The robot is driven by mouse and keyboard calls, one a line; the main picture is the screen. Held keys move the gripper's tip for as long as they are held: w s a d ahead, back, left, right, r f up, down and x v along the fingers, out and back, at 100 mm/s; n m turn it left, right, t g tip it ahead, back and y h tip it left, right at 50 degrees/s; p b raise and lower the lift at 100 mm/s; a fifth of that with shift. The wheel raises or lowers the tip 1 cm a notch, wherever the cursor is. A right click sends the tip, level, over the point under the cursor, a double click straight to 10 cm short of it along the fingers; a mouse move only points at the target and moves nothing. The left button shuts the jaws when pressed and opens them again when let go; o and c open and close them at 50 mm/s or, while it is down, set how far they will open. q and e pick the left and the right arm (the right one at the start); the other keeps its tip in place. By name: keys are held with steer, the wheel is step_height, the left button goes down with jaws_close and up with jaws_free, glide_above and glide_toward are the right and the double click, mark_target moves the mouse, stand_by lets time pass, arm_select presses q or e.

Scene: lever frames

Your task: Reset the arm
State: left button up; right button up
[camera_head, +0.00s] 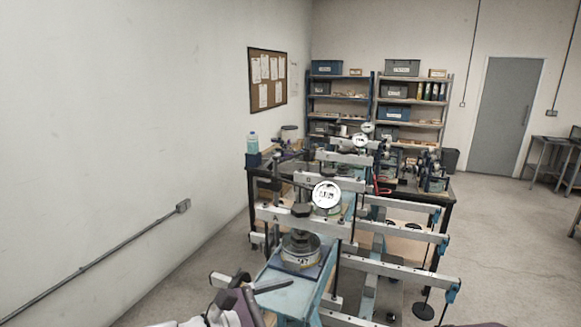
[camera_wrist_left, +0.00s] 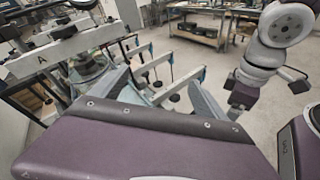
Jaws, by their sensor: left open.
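My left gripper (camera_head: 256,285) is at the bottom of the head view, in front of the nearest lever frame. Its dark fingers are apart, with nothing seen between them. The nearest lever frame (camera_head: 283,217), marked A, has a light grey beam, a black knob and a round cell on a blue base. It also shows at the upper left of the left wrist view (camera_wrist_left: 85,40). My purple casing fills the bottom of that view.
More lever frames stand in a row behind, with a white dial gauge (camera_head: 326,195). Long grey beams (camera_head: 395,270) reach right with hanging black weights (camera_head: 424,311). A wall is at the left, shelves (camera_head: 412,103) at the back. Floor (camera_head: 510,235) at the right is mostly clear.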

arm_select(q)
steer(key=s+a+f+m+g+y+b, duration=0.1)
steer(key=s+a+f+m+g+y, duration=0.35)
steer(key=f, duration=0.45)
steer(key=s+a+f+m+g+y+b, duration=0.1)
steer(key=s+f+m+g, duration=0.2)
steer(key=s+f+m, duration=0.35)
steer(key=a+f+m+y, duration=0.6)
steer(key=a+m, duration=0.3)
steer(key=a, duration=0.4)
steer(key=shift+f+y, duration=0.35)
steer(key=shift+f, duration=0.15)
